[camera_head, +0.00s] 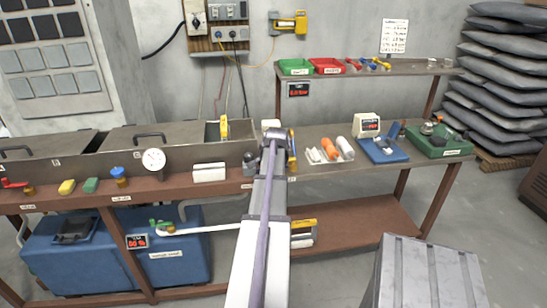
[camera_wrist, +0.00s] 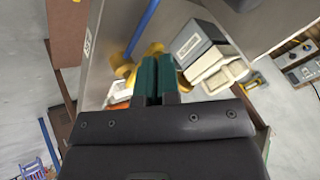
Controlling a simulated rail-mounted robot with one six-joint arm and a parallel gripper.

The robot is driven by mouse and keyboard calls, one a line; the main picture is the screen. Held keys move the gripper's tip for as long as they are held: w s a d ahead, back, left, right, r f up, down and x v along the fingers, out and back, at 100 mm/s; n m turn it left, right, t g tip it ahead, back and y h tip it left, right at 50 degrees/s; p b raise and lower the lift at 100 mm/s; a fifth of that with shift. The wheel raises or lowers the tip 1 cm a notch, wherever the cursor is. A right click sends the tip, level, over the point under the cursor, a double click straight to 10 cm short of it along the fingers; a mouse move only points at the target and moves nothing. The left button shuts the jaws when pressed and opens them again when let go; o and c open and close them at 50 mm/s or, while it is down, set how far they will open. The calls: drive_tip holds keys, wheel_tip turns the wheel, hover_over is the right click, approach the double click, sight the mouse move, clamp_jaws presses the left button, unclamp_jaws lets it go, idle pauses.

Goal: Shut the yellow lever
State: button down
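A small yellow lever handle (camera_head: 67,187) sits on the brown front rail at the left of the head view, between a red handle (camera_head: 14,184) and a green handle (camera_head: 90,185). How far it is turned is too small to tell. My arm reaches up the middle of the head view, and my gripper is hard to make out there, far to the right of the yellow lever. In the wrist view, the teal fingers of my gripper (camera_wrist: 157,75) are close together with only a narrow dark gap and nothing visible held. Blurred yellow shapes lie beyond the fingertips.
A blue-topped valve (camera_head: 118,173) and a round gauge (camera_head: 154,160) stand right of the green handle. A brown rail (camera_head: 140,190) runs along the tank front (camera_head: 105,165). A blue container (camera_head: 110,260) sits below. A grey metal box (camera_head: 425,275) stands at lower right.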

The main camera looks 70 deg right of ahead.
drive_tip(key=shift+s+a, duration=0.1)
drive_tip(key=shift+a, duration=0.15)
drive_tip(key=a+r+p, duration=0.8)
drive_tip(key=a, duration=0.1)
drive_tip(key=shift+w, duration=0.35)
